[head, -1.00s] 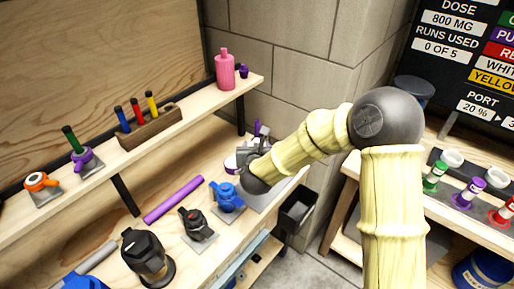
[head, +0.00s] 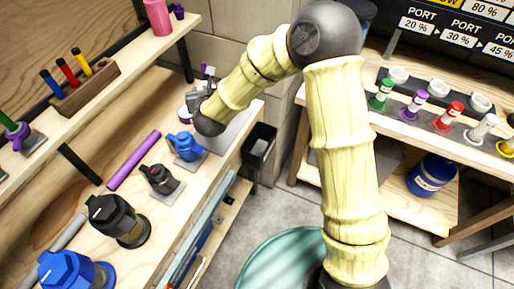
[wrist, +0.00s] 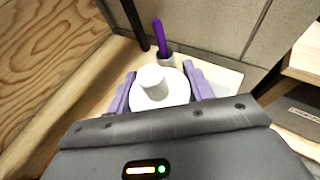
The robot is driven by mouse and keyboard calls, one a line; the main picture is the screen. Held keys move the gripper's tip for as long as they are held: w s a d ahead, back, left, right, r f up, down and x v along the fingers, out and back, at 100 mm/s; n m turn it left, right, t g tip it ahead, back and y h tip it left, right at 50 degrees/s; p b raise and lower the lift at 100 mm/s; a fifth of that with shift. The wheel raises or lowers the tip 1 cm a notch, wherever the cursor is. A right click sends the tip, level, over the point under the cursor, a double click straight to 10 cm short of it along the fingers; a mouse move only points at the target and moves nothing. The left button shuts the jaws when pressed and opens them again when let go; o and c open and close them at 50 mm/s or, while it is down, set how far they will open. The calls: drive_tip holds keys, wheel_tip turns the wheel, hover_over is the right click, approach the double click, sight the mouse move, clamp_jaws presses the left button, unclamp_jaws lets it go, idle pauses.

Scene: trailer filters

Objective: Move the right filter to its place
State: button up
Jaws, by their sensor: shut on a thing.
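My gripper (head: 199,100) is at the back right end of the workbench (head: 232,140). In the wrist view its two purple fingers are shut on a round white filter (wrist: 176,90) with a short white cylinder on top.
A blue fitting (head: 184,147), a dark fitting (head: 160,178) and a purple tube (head: 134,160) lie nearer on the bench. A black bin (head: 259,146) hangs at its right end. A shelf with pens (head: 90,85) runs behind. A side table (head: 420,128) carries coloured vials.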

drive_tip(key=w+d+m+h+p, duration=0.2)
drive_tip(key=w+d+p, duration=0.1)
drive_tip(key=d+p, duration=1.8)
drive_tip(key=s+d+r+h+p, duration=0.1)
drive_tip(key=s+d+r+p, duration=0.1)
drive_tip(key=d, duration=0.4)
drive_tip(key=s+d+r+m+p, duration=0.1)
drive_tip(key=s+d+p, duration=0.1)
drive_tip(key=d, duration=0.4)
drive_tip(key=shift+s+d+r+t+h, duration=0.3)
drive_tip(key=shift+s+d+r+h, duration=0.1)
drive_tip(key=shift+s, duration=0.25)
drive_tip(key=shift+f, duration=0.1)
